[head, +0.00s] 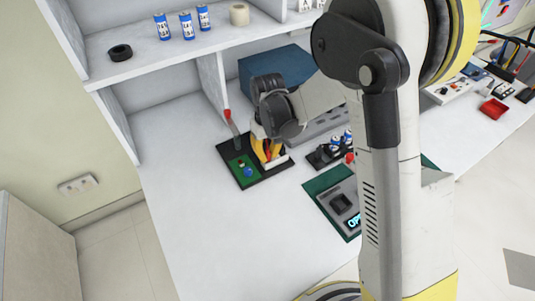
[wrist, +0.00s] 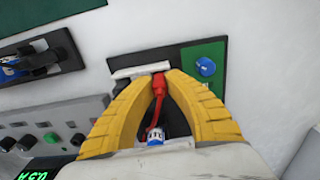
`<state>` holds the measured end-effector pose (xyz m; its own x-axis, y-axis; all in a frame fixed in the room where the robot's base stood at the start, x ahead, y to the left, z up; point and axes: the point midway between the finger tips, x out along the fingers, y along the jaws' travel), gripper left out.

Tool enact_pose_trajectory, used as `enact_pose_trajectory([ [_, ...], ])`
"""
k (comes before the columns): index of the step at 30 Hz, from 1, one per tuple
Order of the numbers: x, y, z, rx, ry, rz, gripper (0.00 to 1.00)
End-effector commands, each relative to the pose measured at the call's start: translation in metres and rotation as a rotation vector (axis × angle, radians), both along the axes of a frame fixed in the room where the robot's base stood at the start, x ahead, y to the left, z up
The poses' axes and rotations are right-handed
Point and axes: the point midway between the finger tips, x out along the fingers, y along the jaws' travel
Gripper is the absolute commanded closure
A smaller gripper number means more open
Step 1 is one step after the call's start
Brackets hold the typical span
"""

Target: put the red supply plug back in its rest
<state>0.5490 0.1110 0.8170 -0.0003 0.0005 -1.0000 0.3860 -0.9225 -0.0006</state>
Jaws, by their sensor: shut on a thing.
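The red supply plug (wrist: 159,84) is between the two yellow fingertips of my gripper (wrist: 160,78) in the wrist view. Its red cable runs back between the fingers toward a blue and white piece (wrist: 155,138). The gripper is shut on the plug. In the head view my gripper (head: 268,156) is over the dark board (head: 268,175), beside its green panel (head: 236,172). A pale block (head: 279,162) on that board lies right by the fingertips; it also shows in the wrist view (wrist: 128,72). I cannot tell whether the plug touches this block, or whether it is the rest.
The green panel carries a blue knob (head: 248,172). A red-tipped upright piece (head: 230,122) stands at the board's back edge. A dark holder with blue cells (head: 327,153) and a green-based device (head: 340,202) are to the right. The front left of the table is clear.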

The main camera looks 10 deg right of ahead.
Motion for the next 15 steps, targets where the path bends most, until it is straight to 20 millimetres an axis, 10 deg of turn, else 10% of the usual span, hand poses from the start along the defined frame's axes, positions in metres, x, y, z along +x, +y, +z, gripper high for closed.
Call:
enact_pose_trajectory([
  [10,0.0,0.0,-0.0096,0.0,0.0,0.0,1.0],
  [12,0.0,0.0,-0.0083,0.0,0.0,0.0,0.65],
  [15,0.0,0.0,-0.0081,0.0,0.0,0.0,0.62],
])
